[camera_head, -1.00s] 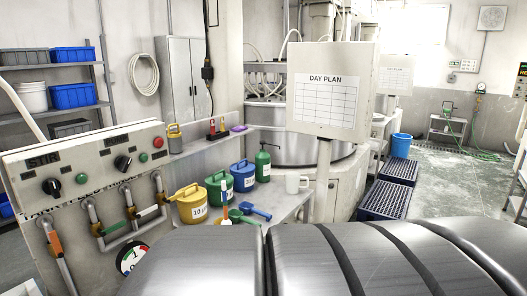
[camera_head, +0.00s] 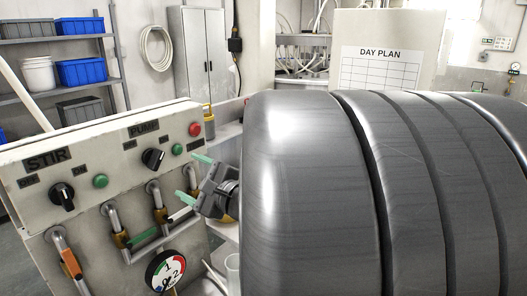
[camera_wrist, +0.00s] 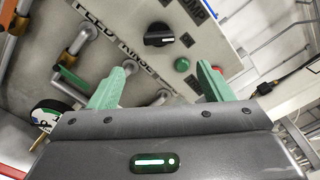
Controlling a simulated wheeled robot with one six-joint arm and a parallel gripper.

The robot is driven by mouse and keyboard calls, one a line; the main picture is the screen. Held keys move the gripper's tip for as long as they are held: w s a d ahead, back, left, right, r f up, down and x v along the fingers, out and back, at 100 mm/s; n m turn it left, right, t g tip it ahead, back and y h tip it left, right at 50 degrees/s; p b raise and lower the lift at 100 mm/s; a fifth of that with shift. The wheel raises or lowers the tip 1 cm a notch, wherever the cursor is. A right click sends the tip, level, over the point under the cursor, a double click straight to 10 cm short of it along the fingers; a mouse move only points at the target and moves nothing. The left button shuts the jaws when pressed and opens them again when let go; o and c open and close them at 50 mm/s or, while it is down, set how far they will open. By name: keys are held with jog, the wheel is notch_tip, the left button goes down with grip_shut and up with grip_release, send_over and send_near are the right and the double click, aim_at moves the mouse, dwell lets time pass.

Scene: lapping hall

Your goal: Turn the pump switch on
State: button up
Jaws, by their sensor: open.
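The pump switch (camera_head: 153,159) is a black rotary knob under the PUMP label on the sloped beige control panel (camera_head: 90,195). A small plate sits on each side of it; I cannot surely read which one it points to. It also shows in the wrist view (camera_wrist: 159,34), ahead of my fingers. My gripper (camera_head: 194,178) has two green fingers, spread apart and empty, to the right of and below the knob. In the wrist view the gripper (camera_wrist: 163,74) is apart from the knob, which lies beyond and roughly between the fingertips.
The STIR knob (camera_head: 62,196) and its green button (camera_head: 101,181) are at the left. A green button (camera_head: 177,149) and a red button (camera_head: 195,129) sit right of the pump knob. Pipes with valve handles (camera_head: 145,238) and a gauge (camera_head: 166,270) are below.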

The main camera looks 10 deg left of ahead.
aim_at(159, 162)
jog(key=p+x, duration=0.2)
jog(key=x, duration=1.1)
jog(key=shift+f+p, duration=0.1)
jog(key=shift+p, duration=0.2)
jog(key=shift+c, duration=0.4)
jog(key=c, duration=0.9)
jog(key=shift+m+b, duration=0.45)
jog(key=shift+m, duration=1.75)
jog(key=o, duration=1)
